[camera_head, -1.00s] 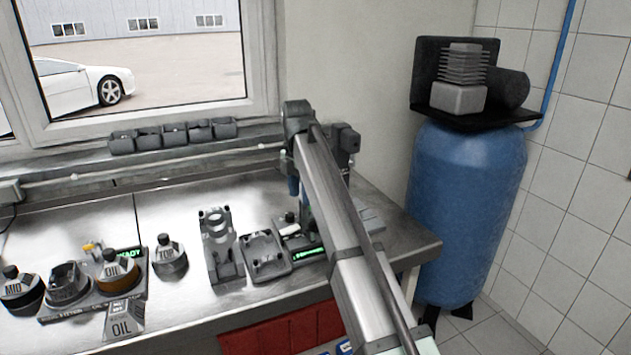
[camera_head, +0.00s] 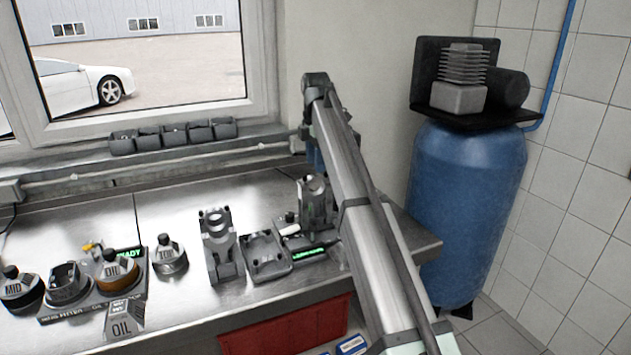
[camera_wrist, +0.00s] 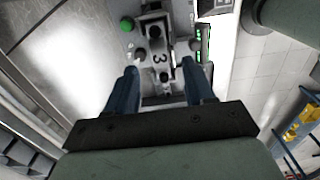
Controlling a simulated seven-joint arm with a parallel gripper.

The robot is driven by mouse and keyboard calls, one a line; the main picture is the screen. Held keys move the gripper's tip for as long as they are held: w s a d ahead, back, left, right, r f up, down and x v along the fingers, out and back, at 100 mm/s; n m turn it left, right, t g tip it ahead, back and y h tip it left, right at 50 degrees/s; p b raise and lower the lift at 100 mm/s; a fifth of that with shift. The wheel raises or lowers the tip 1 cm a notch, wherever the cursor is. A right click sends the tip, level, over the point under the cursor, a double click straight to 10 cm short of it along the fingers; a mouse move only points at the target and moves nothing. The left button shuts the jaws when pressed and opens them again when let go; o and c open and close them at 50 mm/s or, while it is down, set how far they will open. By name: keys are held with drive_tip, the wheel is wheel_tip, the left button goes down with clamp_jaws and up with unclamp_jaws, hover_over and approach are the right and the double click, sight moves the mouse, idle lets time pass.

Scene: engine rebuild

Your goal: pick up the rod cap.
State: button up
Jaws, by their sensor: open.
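In the wrist view my gripper (camera_wrist: 160,68) is open, its two dark blue fingers spread apart. A grey metal part marked "3" (camera_wrist: 160,57), which looks like the rod cap, lies in line with the gap between the fingertips. The fingers do not appear shut on it. It sits on a grey fixture (camera_wrist: 140,55) with a green button. In the head view an upright grey metal piece (camera_head: 315,197) stands beside the device with a lit green display (camera_head: 308,253). I cannot make out the marked part or clearly see my fingers there.
A shallow grey tray (camera_head: 265,258) and a grey stand with a round opening (camera_head: 219,245) are left of the device. Oil and labelled bottles (camera_head: 118,268) stand farther left. Bins (camera_head: 174,134) line the sill. A blue tank (camera_head: 467,210) is right of the bench.

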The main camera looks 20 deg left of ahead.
sight(315, 175)
wheel_tip(315, 175, down, 5)
drive_tip(key=shift+r, duration=0.1)
clamp_jaws()
idle(0.6)
